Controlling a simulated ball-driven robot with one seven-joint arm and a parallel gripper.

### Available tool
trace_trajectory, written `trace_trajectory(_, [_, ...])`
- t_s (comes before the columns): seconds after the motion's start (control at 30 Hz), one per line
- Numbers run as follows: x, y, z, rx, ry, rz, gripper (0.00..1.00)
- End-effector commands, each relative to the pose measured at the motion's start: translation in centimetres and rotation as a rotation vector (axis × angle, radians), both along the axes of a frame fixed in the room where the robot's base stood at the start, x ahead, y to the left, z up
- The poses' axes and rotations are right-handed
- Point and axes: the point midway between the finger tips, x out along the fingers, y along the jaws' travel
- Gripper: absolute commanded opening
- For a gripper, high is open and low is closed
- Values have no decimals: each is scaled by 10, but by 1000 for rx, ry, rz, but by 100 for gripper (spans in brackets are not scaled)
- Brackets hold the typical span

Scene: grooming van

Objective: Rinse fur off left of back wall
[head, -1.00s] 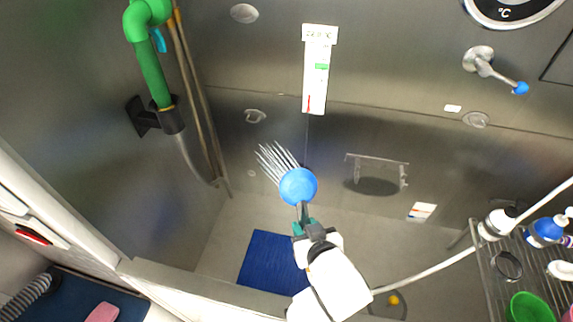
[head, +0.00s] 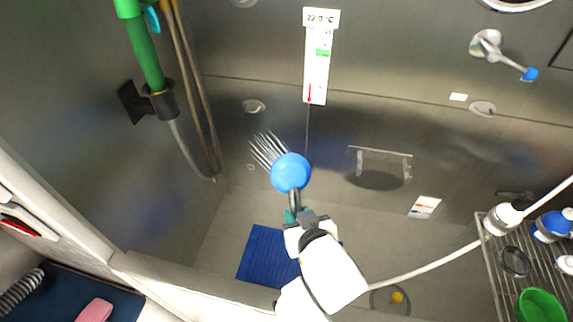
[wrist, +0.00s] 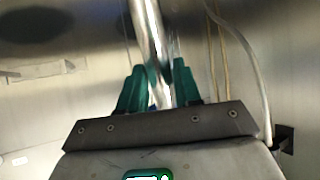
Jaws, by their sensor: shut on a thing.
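My gripper (head: 295,214) is shut on the chrome handle (wrist: 147,30) of a shower sprayer, between its green fingers in the wrist view (wrist: 158,88). The sprayer's round blue head (head: 291,173) is in the middle of the head view. White water jets (head: 268,150) leave it toward the upper left, at the left part of the steel back wall (head: 235,125). I cannot make out any fur on that part of the wall. A dark oval patch (head: 375,180) shows on the wall farther right, below a bracket; I cannot tell what it is.
A white hose (head: 425,262) runs at the right. A wire rack (head: 493,262) with bottles and a green bowl (head: 540,305) stands at the right. A blue mat (head: 262,255) lies on the tub floor. A green pipe (head: 143,55) and holder are at the left wall.

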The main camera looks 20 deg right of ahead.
Motion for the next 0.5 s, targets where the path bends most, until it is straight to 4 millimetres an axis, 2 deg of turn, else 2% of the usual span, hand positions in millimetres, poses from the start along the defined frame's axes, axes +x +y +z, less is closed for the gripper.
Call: trace_trajectory(0.5, [-2, -3, 1, 2, -2, 0, 0])
